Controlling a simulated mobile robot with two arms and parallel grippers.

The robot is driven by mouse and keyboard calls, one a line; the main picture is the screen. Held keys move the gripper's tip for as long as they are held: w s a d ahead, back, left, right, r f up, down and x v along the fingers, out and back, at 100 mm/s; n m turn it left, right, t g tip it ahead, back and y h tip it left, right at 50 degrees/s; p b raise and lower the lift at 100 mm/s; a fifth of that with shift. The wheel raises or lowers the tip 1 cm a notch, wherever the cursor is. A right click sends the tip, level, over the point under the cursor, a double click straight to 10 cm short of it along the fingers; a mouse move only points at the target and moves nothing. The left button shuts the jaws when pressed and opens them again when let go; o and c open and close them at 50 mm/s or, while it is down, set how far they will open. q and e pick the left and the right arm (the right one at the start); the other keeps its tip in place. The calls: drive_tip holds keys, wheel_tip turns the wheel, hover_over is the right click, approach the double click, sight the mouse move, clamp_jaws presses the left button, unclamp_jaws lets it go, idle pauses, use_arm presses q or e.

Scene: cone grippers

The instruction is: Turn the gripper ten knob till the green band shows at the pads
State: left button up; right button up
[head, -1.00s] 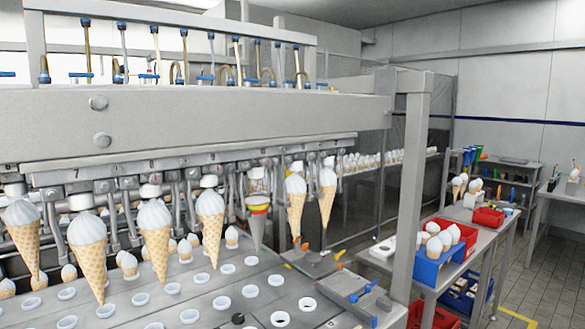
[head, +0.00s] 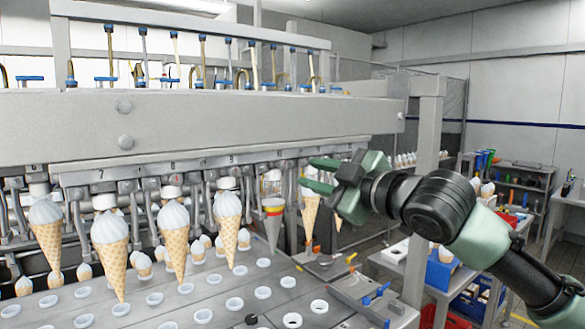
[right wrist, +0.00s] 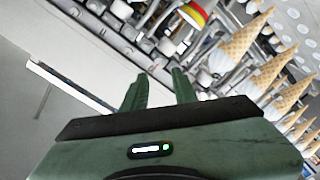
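A grey gauge cone (head: 272,232) with red and yellow bands near its top hangs in the row of cone grippers under the machine beam. It also shows in the right wrist view, its red and yellow bands (right wrist: 192,17) near the top edge. I cannot make out a green band at its pads. My right gripper (head: 318,176) is open and empty, pointing left, in front of the right end of the row, right of the gauge cone in the head view. Its two fingers (right wrist: 158,90) stand apart in the right wrist view. I cannot pick out the gripper ten knob. My left gripper is out of view.
Ice cream cones (head: 172,235) hang left of the gauge, and another (head: 310,215) hangs close below my right gripper. A holed plate (head: 215,295) lies underneath. A grey post (head: 424,130) stands behind my right arm. A blue bin (head: 440,268) is on the side table.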

sight(285, 166)
drive_tip(key=p+x, duration=0.3)
drive_tip(key=x, duration=0.4)
drive_tip(key=shift+r, duration=0.15)
drive_tip(key=shift+w+a, duration=0.3)
drive_tip(key=shift+c, duration=0.3)
clamp_jaws()
